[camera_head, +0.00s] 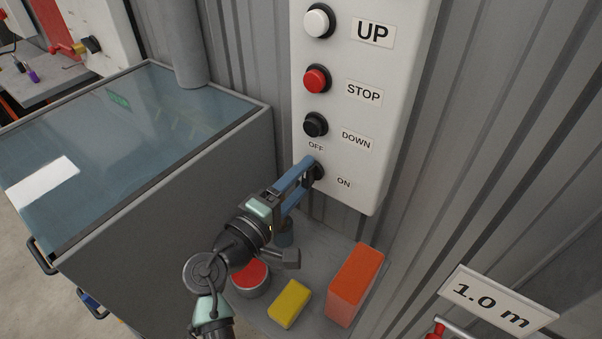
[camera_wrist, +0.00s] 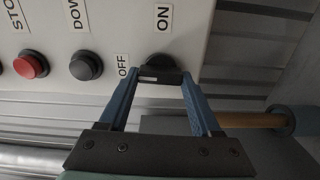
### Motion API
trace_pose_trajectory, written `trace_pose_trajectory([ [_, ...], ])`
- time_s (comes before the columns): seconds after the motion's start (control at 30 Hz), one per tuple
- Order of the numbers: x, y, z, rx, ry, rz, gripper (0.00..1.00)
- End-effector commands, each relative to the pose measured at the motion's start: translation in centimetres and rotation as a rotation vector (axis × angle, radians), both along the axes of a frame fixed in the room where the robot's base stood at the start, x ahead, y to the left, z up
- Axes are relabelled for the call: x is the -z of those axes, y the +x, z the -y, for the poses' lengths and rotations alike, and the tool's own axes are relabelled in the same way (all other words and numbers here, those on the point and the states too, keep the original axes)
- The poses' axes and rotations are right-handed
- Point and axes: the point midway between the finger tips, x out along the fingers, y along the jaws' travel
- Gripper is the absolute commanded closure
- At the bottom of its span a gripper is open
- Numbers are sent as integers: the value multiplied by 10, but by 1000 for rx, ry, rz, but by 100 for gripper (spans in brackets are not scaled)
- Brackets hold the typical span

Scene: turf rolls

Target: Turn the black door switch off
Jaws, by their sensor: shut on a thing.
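The black door switch (camera_head: 319,172) is a round knob low on the pale control panel, between the OFF label (camera_head: 316,146) above it and the ON label (camera_head: 344,183) at its lower right. My gripper (camera_head: 309,169) reaches it from the left, its blue fingers shut on the knob and partly hiding it. In the wrist view the black switch (camera_wrist: 160,62) sits between the fingertips, its dark grip bar lying across the picture. A small pale mark is on the bar's left part, the side of the OFF label. I cannot tell its exact setting.
White UP (camera_head: 319,21), red STOP (camera_head: 316,80) and black DOWN (camera_head: 315,125) buttons sit above the switch. A grey glass-topped cabinet (camera_head: 180,170) stands at left. An orange block (camera_head: 355,285), a yellow block (camera_head: 289,304) and a red-topped tin (camera_head: 250,275) stand below my arm.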

Motion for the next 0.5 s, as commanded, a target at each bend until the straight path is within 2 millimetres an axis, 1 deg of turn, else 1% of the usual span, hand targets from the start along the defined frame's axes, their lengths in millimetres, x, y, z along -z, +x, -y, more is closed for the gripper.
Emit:
trace_pose_trajectory([
  [0.2, 1, 0, -1, -2, -43, -26, 91],
  [0.5, 1, 0, -1, -2, -55, -31, 91],
])
